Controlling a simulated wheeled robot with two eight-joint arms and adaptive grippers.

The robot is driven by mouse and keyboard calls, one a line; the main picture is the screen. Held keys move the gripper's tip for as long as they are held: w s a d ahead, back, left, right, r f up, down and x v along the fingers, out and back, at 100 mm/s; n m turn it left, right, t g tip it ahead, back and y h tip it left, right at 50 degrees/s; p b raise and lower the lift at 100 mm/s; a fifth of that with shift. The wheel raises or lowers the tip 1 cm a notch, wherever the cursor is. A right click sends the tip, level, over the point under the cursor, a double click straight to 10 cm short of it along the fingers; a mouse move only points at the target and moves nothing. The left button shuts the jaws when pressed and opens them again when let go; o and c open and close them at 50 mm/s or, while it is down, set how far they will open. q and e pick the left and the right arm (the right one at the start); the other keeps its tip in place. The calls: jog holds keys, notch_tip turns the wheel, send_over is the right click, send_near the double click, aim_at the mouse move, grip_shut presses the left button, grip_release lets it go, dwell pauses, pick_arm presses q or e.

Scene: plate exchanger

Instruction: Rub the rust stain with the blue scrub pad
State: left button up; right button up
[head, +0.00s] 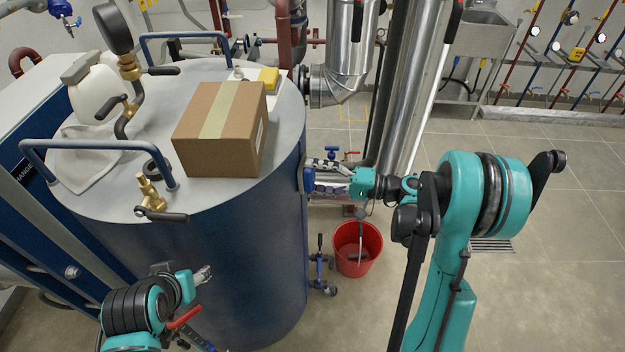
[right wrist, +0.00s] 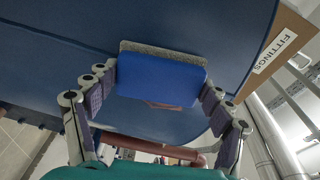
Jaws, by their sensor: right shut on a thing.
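The blue scrub pad (right wrist: 162,80) with its grey scouring face is between the fingers of my right gripper (right wrist: 160,85), which is shut on it. In the right wrist view the grey face is turned to the blue tank wall (right wrist: 40,45) and looks against or very close to it; contact is not certain. A reddish-brown patch, seemingly the rust stain (right wrist: 168,105), shows just below the pad, partly hidden by it. In the head view my right gripper (head: 328,178) is at the tank's (head: 240,260) right side. My left gripper (head: 204,274) is in front of the tank; its opening is unclear.
A cardboard box (head: 220,130), a yellow block (head: 268,78), brass valves (head: 150,195) and blue handrails (head: 100,145) are on the tank top. A red bucket (head: 357,250) stands on the floor beside the tank. Shiny pipes rise behind my right gripper. The floor at right is open.

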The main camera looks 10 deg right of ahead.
jog(key=w+d, duration=0.1)
jog(key=w, duration=0.2)
jog(key=w+d+b, duration=0.1)
jog(key=w, duration=0.1)
jog(key=shift+w+d, duration=0.2)
jog(key=shift+d, duration=0.1)
jog(key=shift+s+a, duration=0.1)
jog(key=shift+s+a+b, duration=0.25)
jog(key=shift+s+a, duration=0.25)
jog(key=shift+s, duration=0.6)
jog(key=shift+s+a+b, duration=0.2)
jog(key=shift+s+a, duration=0.35)
jog(key=shift+s, duration=0.5)
jog(key=shift+s+a+b, duration=0.25)
jog(key=shift+s+a, duration=0.25)
jog(key=shift+s, duration=0.6)
jog(key=shift+r+p, duration=0.85)
jog(key=shift+r, duration=0.4)
jog(key=w+d+b, duration=0.1)
jog(key=w+d, duration=0.2)
jog(key=w, duration=0.3)
jog(key=shift+w, duration=0.4)
